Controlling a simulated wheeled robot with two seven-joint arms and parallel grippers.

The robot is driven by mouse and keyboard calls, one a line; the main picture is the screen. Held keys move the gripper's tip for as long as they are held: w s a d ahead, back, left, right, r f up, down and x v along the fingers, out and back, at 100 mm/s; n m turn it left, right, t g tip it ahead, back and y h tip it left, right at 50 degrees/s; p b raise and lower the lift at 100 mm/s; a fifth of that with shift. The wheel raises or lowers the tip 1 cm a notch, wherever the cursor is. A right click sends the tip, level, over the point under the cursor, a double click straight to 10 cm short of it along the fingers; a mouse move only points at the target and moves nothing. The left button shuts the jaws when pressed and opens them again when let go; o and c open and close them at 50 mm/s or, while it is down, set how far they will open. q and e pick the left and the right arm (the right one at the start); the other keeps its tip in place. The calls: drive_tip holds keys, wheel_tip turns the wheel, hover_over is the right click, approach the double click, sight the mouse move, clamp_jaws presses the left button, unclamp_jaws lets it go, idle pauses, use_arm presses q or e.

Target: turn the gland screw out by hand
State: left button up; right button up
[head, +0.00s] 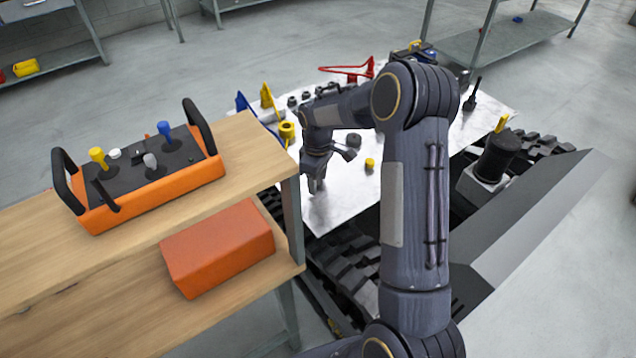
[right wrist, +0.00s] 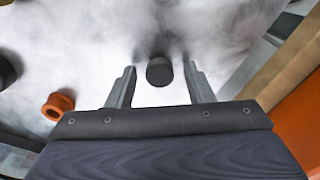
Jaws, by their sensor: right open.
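My right gripper (head: 316,186) hangs over the light metal plate (head: 345,205), with its fingers pointing down. In the right wrist view the gripper (right wrist: 161,88) is open, its two fingers apart. A short dark round piece (right wrist: 159,71) shows between and slightly beyond the fingertips, with a visible gap on both sides. It may be the gland screw, but I cannot tell for sure. In the head view I cannot make this piece out beneath the gripper. My left gripper is not in view.
A yellow ring-like part (head: 369,164) lies on the plate right of the gripper. Several small dark fittings and a red tool (head: 352,72) lie further back. A wooden bench (head: 250,145) with an orange control box (head: 150,190) borders the left. Dark tracks (head: 345,270) run below.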

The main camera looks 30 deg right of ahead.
drive_tip(key=m, duration=0.4)
drive_tip(key=shift+m, duration=0.3)
drive_tip(key=m, duration=0.9)
drive_tip(key=shift+r, duration=0.1)
drive_tip(key=m+p, duration=0.1)
drive_tip(key=m, duration=0.3)
drive_tip(key=shift+r+m, duration=0.1)
drive_tip(key=shift+m, duration=0.3)
drive_tip(key=m+p, duration=0.1)
drive_tip(key=m, duration=0.3)
drive_tip(key=shift+m, duration=0.8)
drive_tip(key=shift+p, duration=0.35)
